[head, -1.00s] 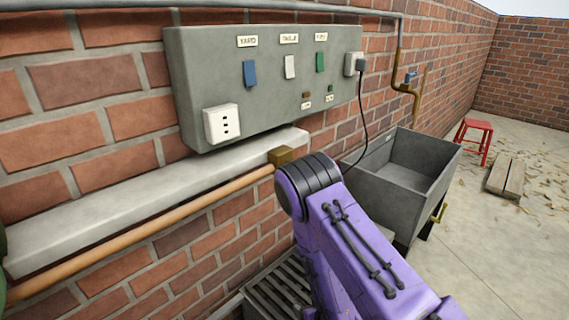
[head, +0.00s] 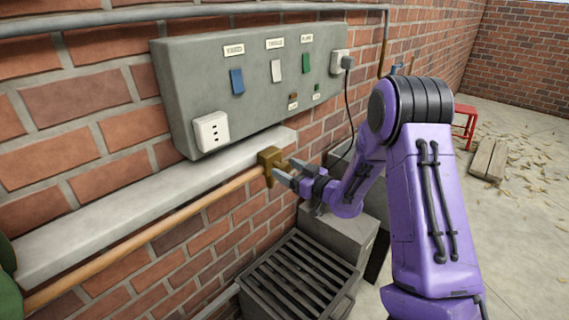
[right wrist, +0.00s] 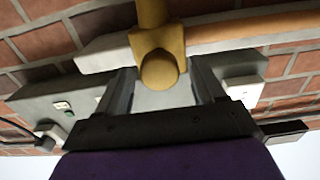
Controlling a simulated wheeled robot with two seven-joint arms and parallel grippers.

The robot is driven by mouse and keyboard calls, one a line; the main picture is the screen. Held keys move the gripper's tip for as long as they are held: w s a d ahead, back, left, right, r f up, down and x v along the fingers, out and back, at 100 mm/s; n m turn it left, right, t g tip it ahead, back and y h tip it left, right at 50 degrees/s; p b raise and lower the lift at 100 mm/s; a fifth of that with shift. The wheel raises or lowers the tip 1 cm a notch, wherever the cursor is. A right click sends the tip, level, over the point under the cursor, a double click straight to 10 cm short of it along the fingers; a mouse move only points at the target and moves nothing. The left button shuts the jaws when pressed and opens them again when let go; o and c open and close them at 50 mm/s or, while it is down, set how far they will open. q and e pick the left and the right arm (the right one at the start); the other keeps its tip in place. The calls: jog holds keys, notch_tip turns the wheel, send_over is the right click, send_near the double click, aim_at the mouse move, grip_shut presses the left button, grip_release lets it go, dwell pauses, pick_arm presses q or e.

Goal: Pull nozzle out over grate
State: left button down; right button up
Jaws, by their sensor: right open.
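The brass nozzle (head: 269,160) is at the right end of the copper-coloured pipe (head: 160,228), beside the end of the pale ledge. My right gripper (head: 283,170) is open, with its fingertips close to the nozzle's right side. In the right wrist view the nozzle (right wrist: 158,42) has a rounded end between the two spread fingers of the right gripper (right wrist: 160,78). I cannot tell whether a finger touches it. The dark slatted grate (head: 300,275) lies below and to the right of the nozzle. My left gripper is not in view.
A grey switch panel (head: 210,85) with a white socket is on the brick wall above the pale ledge (head: 120,215). A black cable hangs from its right-hand plug. My right arm hides most of the grey trough.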

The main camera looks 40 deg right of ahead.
jog(key=shift+w+a, duration=0.1)
jog(key=shift+w, duration=0.7)
jog(key=shift+c, duration=0.3)
grip_shut()
jog(key=d, duration=0.4)
jog(key=shift+w+d, duration=0.2)
jog(key=shift+d, duration=0.2)
jog(key=shift+o, duration=0.3)
grip_release()
jog(key=shift+a, duration=0.15)
